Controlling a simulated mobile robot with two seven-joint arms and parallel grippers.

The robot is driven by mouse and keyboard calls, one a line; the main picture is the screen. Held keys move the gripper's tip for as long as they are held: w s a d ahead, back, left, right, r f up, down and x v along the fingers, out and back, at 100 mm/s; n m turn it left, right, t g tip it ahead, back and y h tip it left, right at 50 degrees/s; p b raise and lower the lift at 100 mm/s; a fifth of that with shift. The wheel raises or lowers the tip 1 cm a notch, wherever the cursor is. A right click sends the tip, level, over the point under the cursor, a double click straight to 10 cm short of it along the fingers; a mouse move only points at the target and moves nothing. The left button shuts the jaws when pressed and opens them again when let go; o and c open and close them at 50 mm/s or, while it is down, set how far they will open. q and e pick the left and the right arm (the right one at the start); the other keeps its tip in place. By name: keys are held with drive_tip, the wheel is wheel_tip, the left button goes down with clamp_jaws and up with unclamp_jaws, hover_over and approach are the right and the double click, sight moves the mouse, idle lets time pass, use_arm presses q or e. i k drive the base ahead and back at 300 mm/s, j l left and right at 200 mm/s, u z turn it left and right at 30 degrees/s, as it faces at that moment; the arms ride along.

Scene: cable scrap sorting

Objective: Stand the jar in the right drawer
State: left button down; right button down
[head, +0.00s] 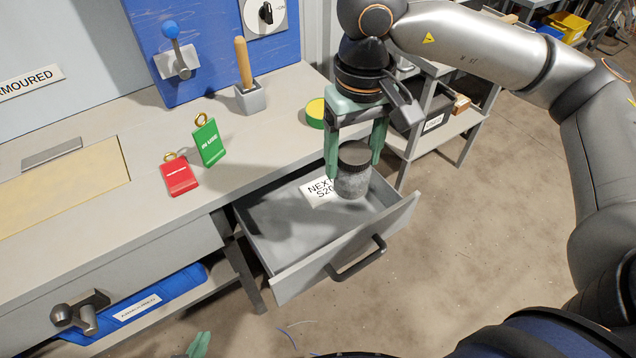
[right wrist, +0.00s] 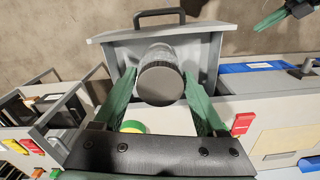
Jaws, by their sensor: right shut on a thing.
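The grey jar with a dark lid (head: 352,182) is upright between the green fingers of my right gripper (head: 356,158), which is shut on it. It also shows in the right wrist view (right wrist: 160,80), lid toward the camera. I cannot tell whether the jar's base touches the drawer floor. A white label (head: 318,190) lies in the drawer, partly hidden by the jar. My left gripper (head: 199,344) barely shows at the bottom edge; its opening is unclear.
On the bench (head: 110,190) are a red tag (head: 179,176), a green tag (head: 207,142), a holder with a wooden handle (head: 249,97) and a green-yellow round item (head: 315,112). A shelf with bins (head: 435,123) stands at the right. The drawer's left part is clear.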

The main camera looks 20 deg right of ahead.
sight(284, 249)
drive_tip(key=j+z, duration=0.4)
drive_tip(key=j, duration=0.65)
drive_tip(key=k+j, duration=0.15)
drive_tip(key=j, duration=0.3)
